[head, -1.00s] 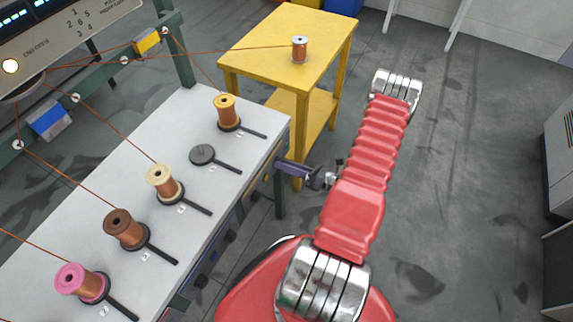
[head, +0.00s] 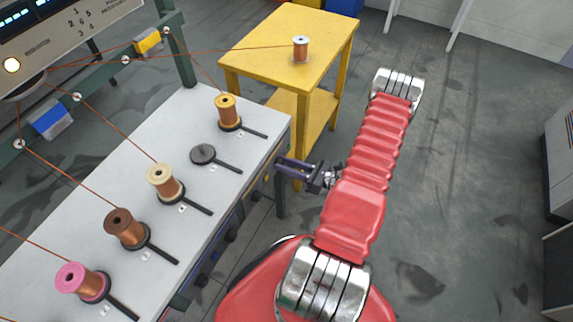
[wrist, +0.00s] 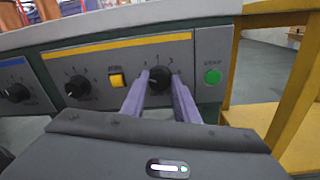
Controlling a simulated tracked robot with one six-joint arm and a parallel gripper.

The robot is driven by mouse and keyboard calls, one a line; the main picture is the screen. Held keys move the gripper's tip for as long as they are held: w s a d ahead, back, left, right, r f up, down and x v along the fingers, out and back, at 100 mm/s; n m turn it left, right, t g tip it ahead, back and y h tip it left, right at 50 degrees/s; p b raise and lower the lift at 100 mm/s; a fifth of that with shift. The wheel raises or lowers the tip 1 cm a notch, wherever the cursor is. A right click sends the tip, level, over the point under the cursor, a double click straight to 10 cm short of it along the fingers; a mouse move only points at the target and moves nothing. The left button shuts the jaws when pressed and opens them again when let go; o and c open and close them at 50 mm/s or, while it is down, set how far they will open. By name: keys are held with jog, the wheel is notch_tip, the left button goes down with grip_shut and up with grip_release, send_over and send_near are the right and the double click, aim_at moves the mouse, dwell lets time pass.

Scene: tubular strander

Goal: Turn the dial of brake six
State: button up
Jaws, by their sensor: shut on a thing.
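A black dial (wrist: 160,78) sits on the yellow-edged section of the front panel (wrist: 135,52) in the wrist view, with small marks around its top. My gripper (wrist: 160,88) has its two purple fingers on either side of this dial and is shut on it. In the head view my gripper (head: 283,166) reaches to the bench's front face near its right end, and the dial is hidden there. I cannot read a brake number on the panel.
Left of the held dial are a yellow button (wrist: 116,80) and another black dial (wrist: 77,87); a green button (wrist: 213,76) is at its right. The bench top (head: 205,115) carries several spools with wires. A yellow table (head: 270,45) stands close beyond the bench end.

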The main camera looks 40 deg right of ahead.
jog(key=n+h, duration=0.1)
jog(key=n, duration=0.9)
jog(key=shift+n, duration=0.4)
jog(key=o, duration=1.1)
jog(key=shift+a, duration=0.1)
jog(key=shift+c, duration=0.2)
jog(key=shift+s, duration=0.15)
jog(key=v, duration=1.3)
jog(key=shift+s, duration=0.25)
